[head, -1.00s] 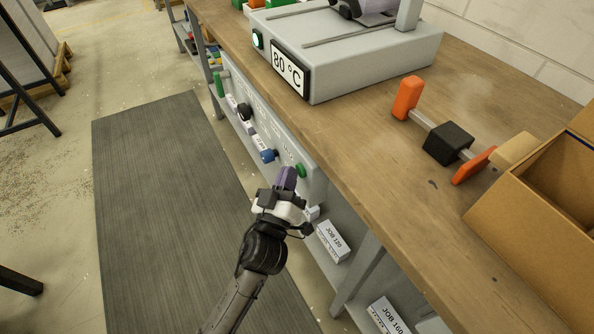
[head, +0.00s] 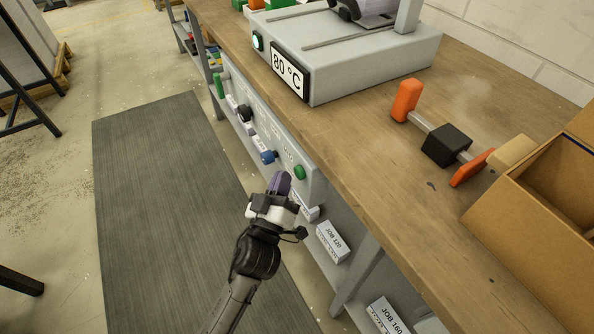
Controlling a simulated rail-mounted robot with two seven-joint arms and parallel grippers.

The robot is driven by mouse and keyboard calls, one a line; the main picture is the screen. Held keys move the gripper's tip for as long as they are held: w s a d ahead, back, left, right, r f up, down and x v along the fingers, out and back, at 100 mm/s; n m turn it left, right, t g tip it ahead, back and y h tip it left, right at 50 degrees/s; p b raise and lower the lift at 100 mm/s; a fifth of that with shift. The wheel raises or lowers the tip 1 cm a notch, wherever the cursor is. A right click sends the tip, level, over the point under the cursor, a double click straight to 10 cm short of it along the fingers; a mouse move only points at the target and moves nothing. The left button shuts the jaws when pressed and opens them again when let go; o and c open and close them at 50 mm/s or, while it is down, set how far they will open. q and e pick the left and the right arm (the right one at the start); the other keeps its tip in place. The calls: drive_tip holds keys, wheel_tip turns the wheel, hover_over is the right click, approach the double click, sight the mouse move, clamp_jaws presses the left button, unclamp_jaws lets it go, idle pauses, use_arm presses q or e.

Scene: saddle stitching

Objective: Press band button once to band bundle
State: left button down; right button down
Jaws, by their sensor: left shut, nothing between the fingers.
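A grey control panel (head: 280,140) is fixed below the front edge of the workbench. A round green button (head: 300,171) is near its right end; its label is too small to read, so I cannot tell for sure that it is the band button. A blue knob (head: 268,157) and a black knob (head: 244,112) are further left on the panel. My left gripper (head: 280,181) is shut and empty, in front of the panel just left of and below the green button, apart from it. No bundle can be made out for certain. My right gripper is not in view.
On the wooden bench (head: 370,140) stand a grey machine reading 80 °C (head: 290,72), an orange-handled tool with a black block (head: 446,144) and a cardboard box (head: 530,230). Labelled cartons (head: 333,240) lie on the lower shelf. The dark floor mat (head: 165,200) is clear.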

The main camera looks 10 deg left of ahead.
use_arm(q)
drive_tip(key=shift+a, duration=0.1)
drive_tip(key=shift+s+a+p, duration=0.85)
drive_tip(key=shift+s+a, duration=0.85)
drive_tip(key=shift+a, duration=0.05)
